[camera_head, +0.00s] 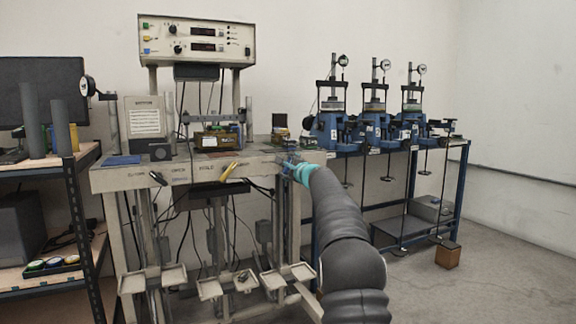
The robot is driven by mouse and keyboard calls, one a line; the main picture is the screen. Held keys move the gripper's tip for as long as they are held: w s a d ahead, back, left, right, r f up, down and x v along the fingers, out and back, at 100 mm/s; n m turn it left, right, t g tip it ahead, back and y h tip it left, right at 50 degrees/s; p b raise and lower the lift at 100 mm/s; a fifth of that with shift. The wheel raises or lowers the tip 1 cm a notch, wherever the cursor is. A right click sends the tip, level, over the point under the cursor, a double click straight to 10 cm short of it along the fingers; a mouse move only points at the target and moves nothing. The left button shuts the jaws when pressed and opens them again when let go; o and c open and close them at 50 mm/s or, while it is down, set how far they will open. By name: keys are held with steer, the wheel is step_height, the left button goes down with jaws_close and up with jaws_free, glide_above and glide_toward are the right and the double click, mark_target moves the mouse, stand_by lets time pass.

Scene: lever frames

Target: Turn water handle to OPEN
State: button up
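The grey bench (115,180) has a front panel with small labels too blurred to read. A yellow lever handle (229,171) sticks out of the panel's middle, tilted up to the right. A black lever handle (158,178) is on the panel's left part. I cannot tell from the labels which one is the water handle, or whether another sits behind my gripper. My gripper (286,165) is at the panel's right end, to the right of the yellow handle and apart from it. Its fingers are small and partly hidden by my arm, so their opening is unclear.
A control box (196,42) stands above the bench. Several blue machines with dial gauges stand on the table at the right. A shelf (45,165) with a monitor (45,90) is at the left. A small brown box (448,254) lies on the floor, with free floor at the right.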

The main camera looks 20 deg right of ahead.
steer(key=shift+m+p, duration=0.5)
steer(key=shift+m, duration=1.3)
steer(key=o, duration=1.2)
steer(key=shift+c, duration=0.2)
steer(key=shift+s, duration=0.1)
steer(key=s, duration=1.1)
steer(key=shift+s+d, duration=0.25)
steer(key=shift+s, duration=0.15)
